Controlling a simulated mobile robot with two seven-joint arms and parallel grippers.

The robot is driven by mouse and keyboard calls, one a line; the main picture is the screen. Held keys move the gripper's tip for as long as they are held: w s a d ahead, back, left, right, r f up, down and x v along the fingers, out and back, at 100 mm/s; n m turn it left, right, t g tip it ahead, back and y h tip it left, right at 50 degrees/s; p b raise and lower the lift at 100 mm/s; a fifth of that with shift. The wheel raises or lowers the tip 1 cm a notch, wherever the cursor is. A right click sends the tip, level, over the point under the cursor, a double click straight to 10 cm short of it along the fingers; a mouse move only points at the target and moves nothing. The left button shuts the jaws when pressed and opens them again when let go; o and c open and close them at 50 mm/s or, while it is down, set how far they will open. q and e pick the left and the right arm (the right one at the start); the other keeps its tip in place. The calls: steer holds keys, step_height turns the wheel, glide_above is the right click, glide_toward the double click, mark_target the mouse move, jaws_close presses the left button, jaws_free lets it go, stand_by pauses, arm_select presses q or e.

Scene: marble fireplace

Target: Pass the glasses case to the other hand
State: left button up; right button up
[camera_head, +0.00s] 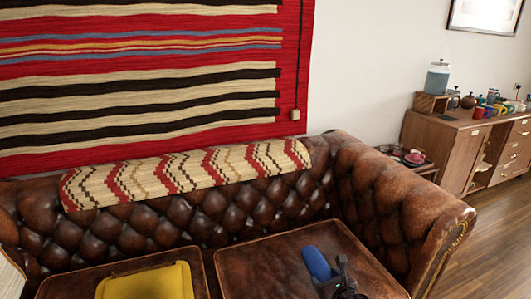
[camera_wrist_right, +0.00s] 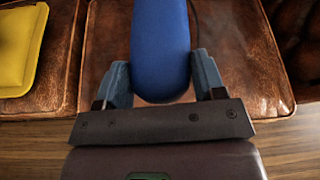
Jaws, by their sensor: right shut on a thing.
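The glasses case is a blue, rounded, elongated case (camera_head: 317,263), at the bottom of the head view over the right seat cushion. In the right wrist view the blue case (camera_wrist_right: 161,45) lies lengthwise between the two fingers. My right gripper (camera_head: 338,281) is shut on its near end; the same gripper shows in the wrist view (camera_wrist_right: 161,85). The far end of the case runs out of the wrist view. Whether the case touches the cushion I cannot tell. My left gripper is in neither view.
A brown leather sofa (camera_head: 262,205) fills the middle, with a right seat cushion (camera_head: 255,270). A yellow cushion or folded item (camera_head: 148,282) lies on the left seat. A patterned throw (camera_head: 190,173) covers the backrest. A wooden sideboard (camera_head: 455,150) stands at the right, beyond open floor.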

steer(key=s+d+r+m+h, duration=0.1)
steer(key=s+r+h, duration=0.1)
steer(key=s+r, duration=0.7)
steer(key=s+d+r+m+h+p, duration=0.1)
steer(key=s+r+m+h, duration=0.1)
steer(key=s+r, duration=0.8)
step_height(320, 180, up, 4)
steer(key=shift+s+d+r+t, duration=0.1)
steer(key=shift+s+d+t, duration=0.15)
steer(key=shift+t, duration=0.05)
steer(key=shift+w+a+r+n+y, duration=0.1)
steer(key=shift+a+r+n+y, duration=0.1)
steer(key=shift+a+y, duration=0.3)
steer(key=shift+w+a+r+n+y, duration=0.1)
steer(key=shift+a+n+y, duration=0.1)
steer(key=shift+a, duration=0.5)
steer(key=shift+w+a+r+n+y, duration=0.15)
steer(key=shift+a+n+y, duration=0.25)
steer(key=shift+a, duration=0.2)
steer(key=shift+s+a+r+n+y, duration=0.1)
steer(key=shift+a+n+y, duration=0.25)
steer(key=shift+a, duration=0.25)
